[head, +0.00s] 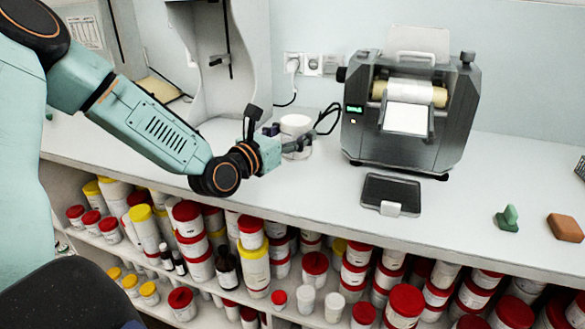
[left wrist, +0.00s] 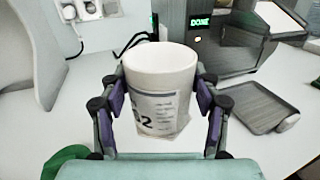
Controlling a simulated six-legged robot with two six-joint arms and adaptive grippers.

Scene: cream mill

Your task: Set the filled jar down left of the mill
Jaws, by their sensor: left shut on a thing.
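The jar is a white open cup with a printed label. In the left wrist view the jar (left wrist: 160,90) stands upright between the two fingers of my left gripper (left wrist: 158,108), which is shut on it. In the head view the jar (head: 296,124) is over the counter, left of the mill, partly hidden by my left gripper (head: 298,143). I cannot tell whether its base touches the counter. Its contents are not visible. The mill (head: 405,115) is a grey metal machine with pale rollers and a small green display; the display reads DONE in the left wrist view (left wrist: 200,22).
A dark tray (head: 378,193) with a pale end piece lies in front of the mill. A green tool (head: 507,218) and brown block (head: 565,228) lie right. Shelves of lidded jars (head: 254,265) are below the counter (head: 300,195).

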